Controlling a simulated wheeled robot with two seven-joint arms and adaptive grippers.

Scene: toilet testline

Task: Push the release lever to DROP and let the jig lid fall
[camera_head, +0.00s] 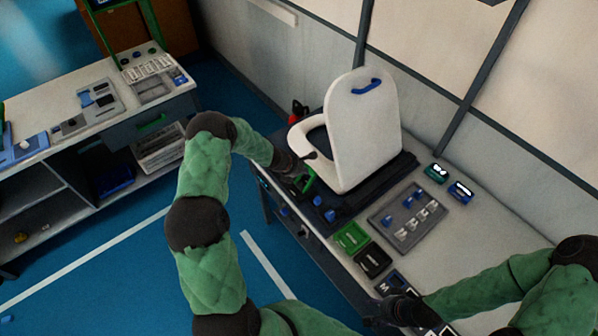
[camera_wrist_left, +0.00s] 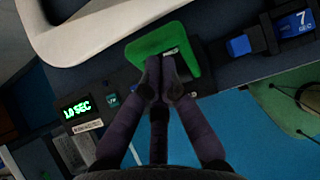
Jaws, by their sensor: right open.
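The white jig lid (camera_head: 362,125) stands upright, with a blue handle near its top. The white seat ring (camera_head: 300,140) is beside it on the dark jig base (camera_head: 385,178). My left gripper (camera_head: 303,172) is at the front left of the jig, by a green angled part (camera_head: 309,184). In the left wrist view my left gripper (camera_wrist_left: 160,72) has its fingertips together in front of that green part (camera_wrist_left: 183,42); contact is unclear. I cannot read a DROP mark or clearly identify the lever. My right gripper (camera_head: 398,311) is open over the table's near end.
A lit timer display (camera_wrist_left: 77,107) is beside the left gripper. A blue block (camera_wrist_left: 295,24) is to the right. Another workbench (camera_head: 100,120) stands at left.

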